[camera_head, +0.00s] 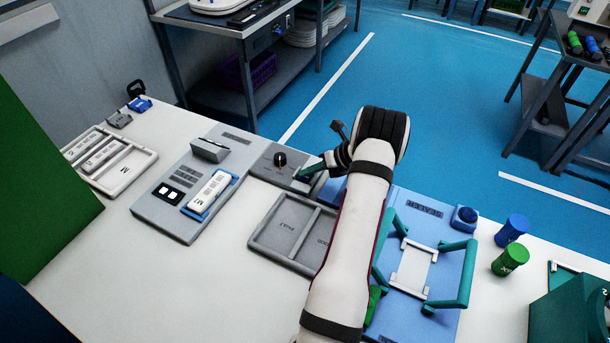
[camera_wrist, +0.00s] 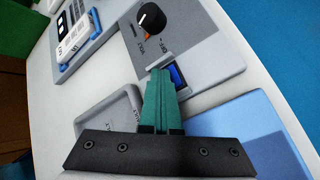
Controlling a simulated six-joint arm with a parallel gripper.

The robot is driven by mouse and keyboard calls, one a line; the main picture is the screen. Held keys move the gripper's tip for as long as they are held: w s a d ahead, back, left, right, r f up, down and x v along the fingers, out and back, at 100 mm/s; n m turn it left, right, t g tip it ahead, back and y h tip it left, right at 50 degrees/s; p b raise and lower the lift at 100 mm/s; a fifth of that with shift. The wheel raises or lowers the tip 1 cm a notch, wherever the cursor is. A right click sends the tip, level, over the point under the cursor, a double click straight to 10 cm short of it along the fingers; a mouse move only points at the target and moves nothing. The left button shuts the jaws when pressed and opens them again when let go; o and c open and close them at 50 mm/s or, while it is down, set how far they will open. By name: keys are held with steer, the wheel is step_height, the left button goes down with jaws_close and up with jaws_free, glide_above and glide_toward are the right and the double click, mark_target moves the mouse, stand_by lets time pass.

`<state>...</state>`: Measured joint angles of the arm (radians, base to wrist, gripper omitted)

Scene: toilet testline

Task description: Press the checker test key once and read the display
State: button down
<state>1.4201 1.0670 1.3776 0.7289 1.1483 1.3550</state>
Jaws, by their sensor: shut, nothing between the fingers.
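A grey panel (camera_head: 150,211) carries a raised grey box (camera_head: 210,149), two black squares with white centres (camera_head: 168,191) and a white remote-like unit (camera_head: 208,188) in a blue cradle. Beside it is a smaller grey panel with a black knob (camera_head: 280,159); the wrist view shows this knob (camera_wrist: 152,17) with an orange mark and a blue piece (camera_wrist: 177,74) in a dark recess. My gripper (camera_head: 306,172) has its green fingers together. In the wrist view the fingertips (camera_wrist: 160,73) are at the recess, beside the blue piece; contact cannot be told. No display reading is legible.
A grey divided tray (camera_head: 262,238) lies in front of the knob panel. A blue fixture (camera_head: 440,237) with green handles is right of my arm, with blue (camera_head: 512,230) and green (camera_head: 509,261) cylinders beyond. A white tray (camera_head: 139,168) stands left. The front-left table is clear.

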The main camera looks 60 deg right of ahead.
mark_target(309, 178)
steer(key=shift+r, duration=0.8)
steer(key=shift+r, duration=2.45)
